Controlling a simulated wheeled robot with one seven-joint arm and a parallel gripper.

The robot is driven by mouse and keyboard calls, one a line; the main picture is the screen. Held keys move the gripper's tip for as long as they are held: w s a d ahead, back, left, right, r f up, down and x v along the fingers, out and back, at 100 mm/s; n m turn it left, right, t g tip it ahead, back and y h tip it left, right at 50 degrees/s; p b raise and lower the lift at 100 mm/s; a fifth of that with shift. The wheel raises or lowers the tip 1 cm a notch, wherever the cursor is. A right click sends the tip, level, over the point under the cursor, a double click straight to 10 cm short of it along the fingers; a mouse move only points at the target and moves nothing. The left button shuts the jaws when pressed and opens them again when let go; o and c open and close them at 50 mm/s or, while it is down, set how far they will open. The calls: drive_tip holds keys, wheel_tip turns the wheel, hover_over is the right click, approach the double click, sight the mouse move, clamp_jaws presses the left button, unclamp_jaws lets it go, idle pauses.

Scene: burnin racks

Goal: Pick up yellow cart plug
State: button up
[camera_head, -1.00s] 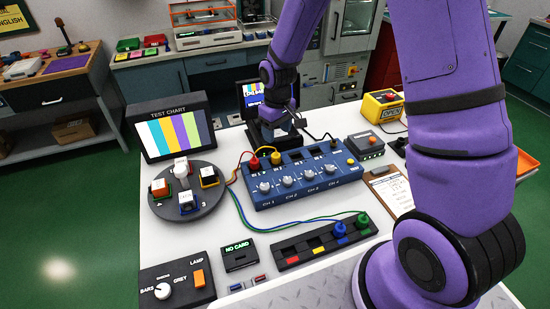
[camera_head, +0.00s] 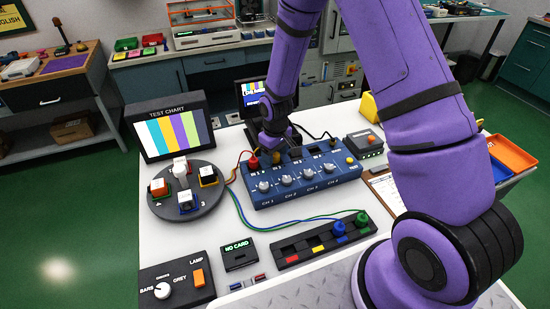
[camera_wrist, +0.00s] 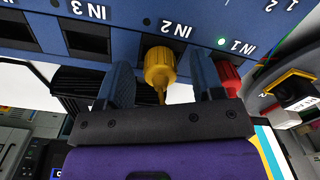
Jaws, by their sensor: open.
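The yellow plug (camera_wrist: 160,68) sits in the IN 2 socket of the blue switcher box (camera_head: 305,182), with its cable trailing from its free end. My gripper (camera_wrist: 161,82) is open, with one dark finger on each side of the yellow plug. In the wrist view, gaps show between the plug and both fingers. In the head view, my gripper and wrist cover most of the yellow plug. The red plug (camera_wrist: 230,75) sits in IN 1, close beside the right finger; it also shows in the head view (camera_head: 253,163).
A turntable (camera_head: 180,213) with small coloured cameras stands left of the box. Blue and green plugs (camera_head: 339,231) sit in a dark strip in front. A small monitor (camera_head: 252,95) stands close behind my wrist.

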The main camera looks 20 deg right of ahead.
drive_tip(key=shift+f, duration=0.4)
drive_tip(key=c, duration=1)
drive_tip(key=shift+r, duration=0.1)
